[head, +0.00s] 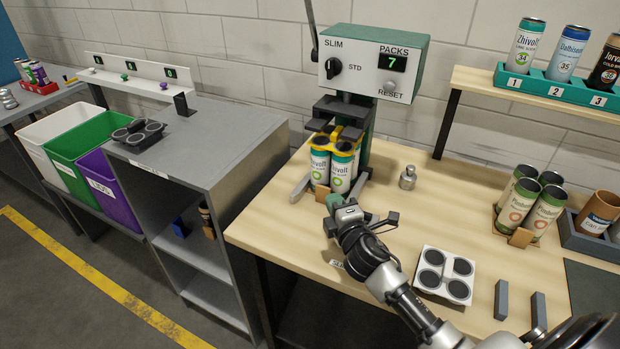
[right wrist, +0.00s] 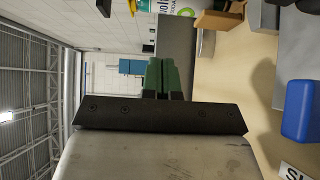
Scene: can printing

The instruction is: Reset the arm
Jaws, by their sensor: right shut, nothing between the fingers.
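My right arm reaches in from the lower right over the wooden table (head: 290,235). My right gripper (head: 333,201) is shut and empty, in front of the cans at the packing machine (head: 385,65). Its green fingers (right wrist: 160,76) are together in the right wrist view. The machine's display reads 7. Under its head, white-and-green cans (head: 340,172) stand with a yellow carrier (head: 342,145) around their tops. I cannot tell whether the fingertips touch the brown piece at the cans' base. My left gripper is not in view.
A grey-white holder (head: 443,274) with dark round pads lies right of my wrist. A small metal weight (head: 408,177) stands behind it. A group of open cans (head: 530,204) stands at the right. Two grey blocks (head: 501,299) lie near the front. A blue block (right wrist: 301,111) shows in the wrist view.

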